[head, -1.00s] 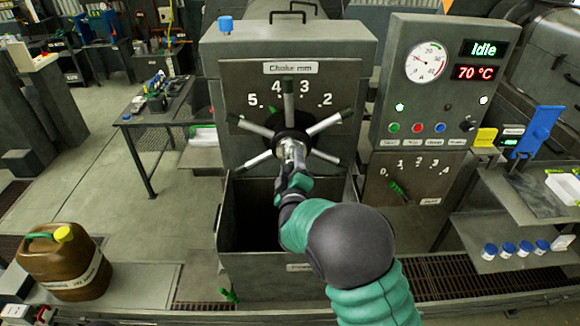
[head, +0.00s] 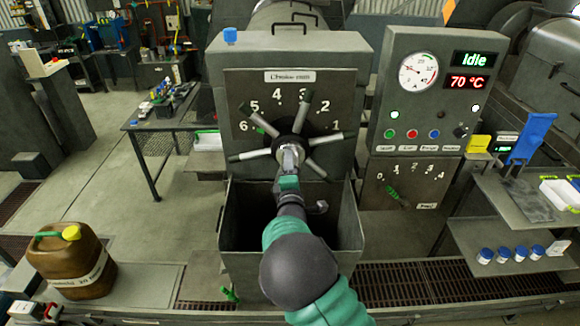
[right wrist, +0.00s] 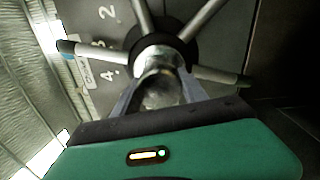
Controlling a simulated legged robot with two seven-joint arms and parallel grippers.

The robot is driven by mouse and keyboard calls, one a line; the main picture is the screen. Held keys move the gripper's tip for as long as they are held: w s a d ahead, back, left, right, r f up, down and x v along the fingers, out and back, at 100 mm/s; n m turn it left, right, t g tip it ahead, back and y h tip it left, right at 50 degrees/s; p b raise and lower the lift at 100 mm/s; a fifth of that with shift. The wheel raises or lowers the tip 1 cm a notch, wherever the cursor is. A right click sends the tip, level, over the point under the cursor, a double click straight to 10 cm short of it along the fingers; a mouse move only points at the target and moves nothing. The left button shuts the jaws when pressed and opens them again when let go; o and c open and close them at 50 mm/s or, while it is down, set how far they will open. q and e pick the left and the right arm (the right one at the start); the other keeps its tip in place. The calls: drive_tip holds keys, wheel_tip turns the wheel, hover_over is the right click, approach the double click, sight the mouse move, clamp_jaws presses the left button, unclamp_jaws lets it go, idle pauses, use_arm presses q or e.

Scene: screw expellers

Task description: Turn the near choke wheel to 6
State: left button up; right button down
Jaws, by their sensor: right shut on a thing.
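The choke wheel has a dark hub (head: 290,152) with several grey spokes with dark tips. It stands in front of a plate (head: 335,88) marked 1 to 6. One spoke points up and right close to the 3. A shorter-looking spoke with some green on it points up and left, below the 5 and near the 6. My right gripper (head: 289,160) is shut on the wheel's centre. In the right wrist view, its fingers (right wrist: 158,95) lie on either side of the round metal hub end (right wrist: 160,62). My left gripper is not in view.
An open grey bin (head: 345,225) is below the wheel. On the right, a control panel (head: 428,105) reads Idle and 70 °C, above a smaller dial with a green handle (head: 396,196). A brown jug (head: 70,262) stands at the left. A shelf with bottles (head: 508,250) is at the right.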

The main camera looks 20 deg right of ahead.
idle(0.5)
drive_tip(key=c, duration=1)
unclamp_jaws()
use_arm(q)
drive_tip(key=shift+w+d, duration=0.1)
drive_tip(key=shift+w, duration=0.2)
use_arm(e)
drive_tip(key=o, duration=0.4)
drive_tip(key=shift+w+d+f, duration=0.15)
drive_tip(key=shift+w, duration=0.1)
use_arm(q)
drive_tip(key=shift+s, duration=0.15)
use_arm(e)
drive_tip(key=shift+s, duration=0.15)
